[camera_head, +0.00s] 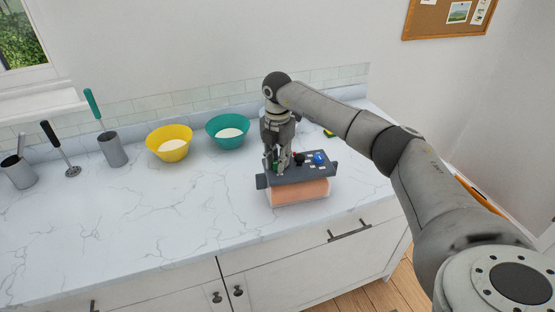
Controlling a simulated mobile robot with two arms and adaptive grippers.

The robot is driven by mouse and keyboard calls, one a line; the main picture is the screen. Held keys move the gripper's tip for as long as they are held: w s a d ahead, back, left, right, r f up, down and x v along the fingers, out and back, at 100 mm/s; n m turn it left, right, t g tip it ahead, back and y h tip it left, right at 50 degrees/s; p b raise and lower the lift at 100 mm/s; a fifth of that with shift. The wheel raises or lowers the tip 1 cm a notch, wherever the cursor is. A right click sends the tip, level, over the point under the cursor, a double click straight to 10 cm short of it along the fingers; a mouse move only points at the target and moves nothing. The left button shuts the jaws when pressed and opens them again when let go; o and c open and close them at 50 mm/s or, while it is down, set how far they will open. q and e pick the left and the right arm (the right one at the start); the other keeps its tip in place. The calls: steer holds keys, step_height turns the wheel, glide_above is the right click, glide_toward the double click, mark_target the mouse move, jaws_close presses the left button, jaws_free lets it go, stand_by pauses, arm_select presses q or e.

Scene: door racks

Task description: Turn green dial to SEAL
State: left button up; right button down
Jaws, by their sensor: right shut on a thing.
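A dark grey panel box (314,177) with an orange-pink front (300,192) stands near the counter's front edge. On its top are a blue dial (319,158), a dark red knob (299,158) and small white labels. A bit of the green dial (275,162) shows at the panel's left side, mostly hidden by my fingers. My right gripper (278,166) points down from above and is shut on the green dial. The dial's pointer and the SEAL mark cannot be made out. My left gripper is not in view.
A teal bowl (228,143) and a yellow bowl (169,156) stand left of the panel box. Grey cups (113,155) and kitchen tools stand farther left. The marble counter (150,220) is bare at front left.

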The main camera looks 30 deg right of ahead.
steer(key=c, duration=1.2)
jaws_free()
step_height(320, 180, up, 12)
